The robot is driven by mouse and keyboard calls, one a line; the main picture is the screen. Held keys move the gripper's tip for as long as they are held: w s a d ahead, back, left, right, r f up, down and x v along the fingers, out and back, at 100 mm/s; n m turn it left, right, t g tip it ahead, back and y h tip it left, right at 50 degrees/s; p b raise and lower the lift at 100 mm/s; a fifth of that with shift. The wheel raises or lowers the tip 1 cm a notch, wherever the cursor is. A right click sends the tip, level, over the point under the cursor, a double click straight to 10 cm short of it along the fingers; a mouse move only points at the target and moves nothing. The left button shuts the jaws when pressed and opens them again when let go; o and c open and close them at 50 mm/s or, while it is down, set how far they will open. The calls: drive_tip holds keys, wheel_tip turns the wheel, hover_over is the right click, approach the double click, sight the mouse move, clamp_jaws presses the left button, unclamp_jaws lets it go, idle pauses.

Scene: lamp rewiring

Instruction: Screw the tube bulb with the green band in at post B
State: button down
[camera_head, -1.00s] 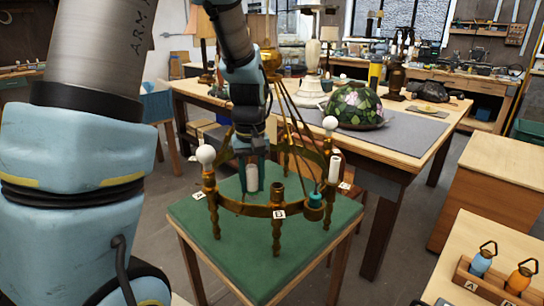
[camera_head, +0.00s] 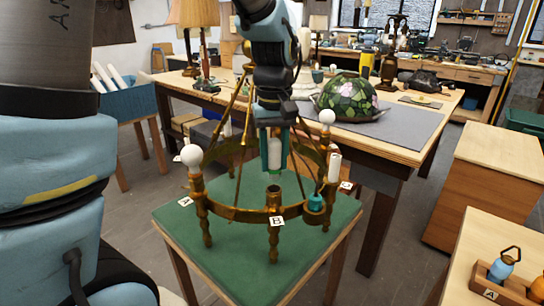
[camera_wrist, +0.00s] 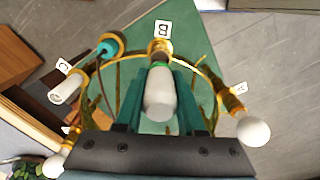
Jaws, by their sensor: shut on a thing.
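My gripper (camera_head: 273,158) is shut on a white tube bulb (camera_head: 274,152), which hangs upright between the fingers. In the wrist view the bulb (camera_wrist: 160,98) points away from me, with a bit of green at its far end. Post B (camera_head: 274,197), a brass cup on the front of the ring with a B label (camera_head: 276,221) below it, looks empty. In the head view the bulb's lower end is just above the post's mouth, apparently apart from it. In the wrist view the bulb's far end partly covers post B (camera_wrist: 160,47), so exact alignment is unclear.
Post A carries a round white bulb (camera_head: 191,157). A white tube bulb (camera_head: 334,166) stands at post C, and a teal piece (camera_head: 315,203) sits on the ring between B and C. Another round bulb (camera_head: 327,117) is behind. Slanting brass rods surround my gripper. The green table (camera_head: 230,262) is clear in front.

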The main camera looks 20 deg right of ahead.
sight(274, 179)
drive_tip(key=shift+f+b, duration=1.4)
drive_tip(key=shift+f, duration=0.6)
drive_tip(key=shift+f, duration=0.2)
drive_tip(key=c, duration=1)
unclamp_jaws()
clamp_jaws()
drive_tip(key=shift+p, duration=0.3)
drive_tip(key=m, duration=0.3)
drive_tip(key=shift+a+r+m+p, duration=0.1)
drive_tip(key=shift+m+p, duration=0.2)
drive_tip(key=shift+p, duration=0.1)
drive_tip(key=m, duration=0.4)
drive_tip(key=shift+p, duration=0.4)
